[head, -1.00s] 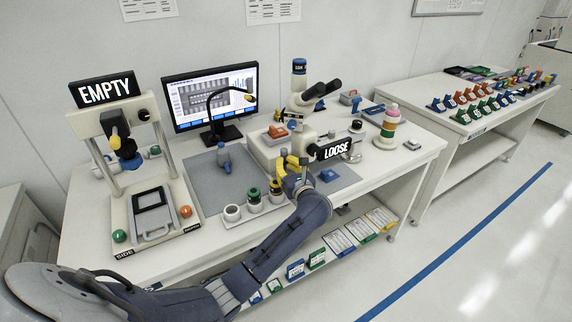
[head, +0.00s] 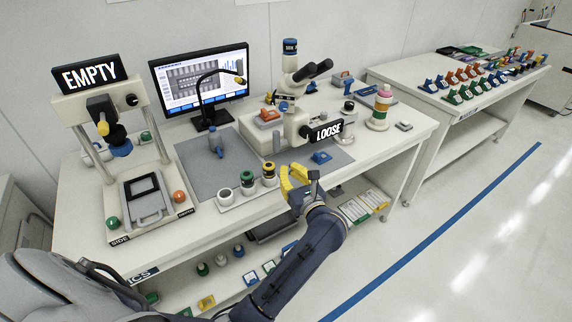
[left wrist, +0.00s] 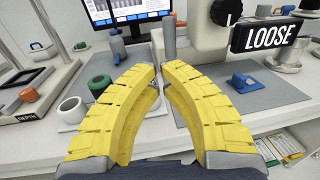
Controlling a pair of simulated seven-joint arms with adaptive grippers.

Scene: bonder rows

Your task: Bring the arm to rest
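My left arm comes in from the lower left in the head view. Its left gripper (head: 291,170) has yellow fingers and hangs near the front edge of the bench (head: 345,168), in front of the microscope (head: 292,115). In the left wrist view the two fingers (left wrist: 159,72) curve toward each other with a narrow gap at the tips. Nothing is held between them. My right gripper is not in view.
A fixture with an EMPTY sign (head: 88,74) stands at the left. A LOOSE sign (head: 328,130) and blue block (head: 321,157) are close by. Floor at right is clear.

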